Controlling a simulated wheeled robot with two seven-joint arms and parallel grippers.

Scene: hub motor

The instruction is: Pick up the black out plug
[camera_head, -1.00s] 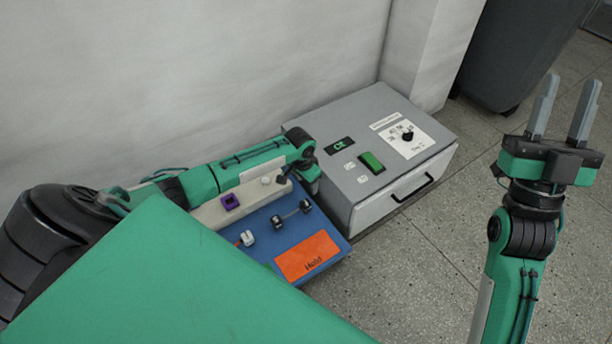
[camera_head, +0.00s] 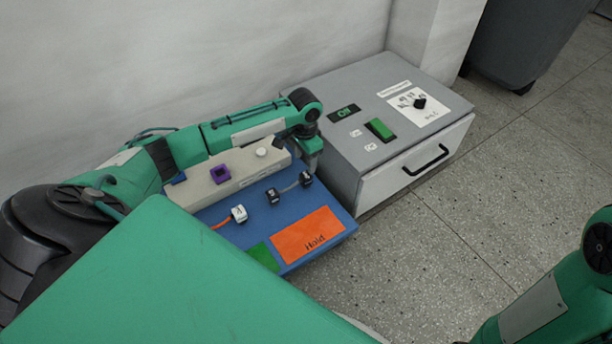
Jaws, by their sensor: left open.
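Two small black plugs, one nearer the middle (camera_head: 273,196) and one at the right (camera_head: 306,179), lie on the blue board (camera_head: 338,213), joined by a short grey cable. I cannot tell which is the out plug. My left gripper (camera_head: 313,162) is open and points down at the board's right edge, just above and beside the right black plug. Its fingers are small and partly merged with the arm in the picture, and nothing shows held in them. My right arm enters at the lower right; its gripper is outside the view.
A beige strip (camera_head: 234,175) with a purple socket (camera_head: 220,174) lies behind the plugs. A white plug (camera_head: 239,214) with an orange wire and an orange "Hold" patch (camera_head: 307,235) are on the board. A grey drawer box (camera_head: 345,95) stands close right of the left gripper.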

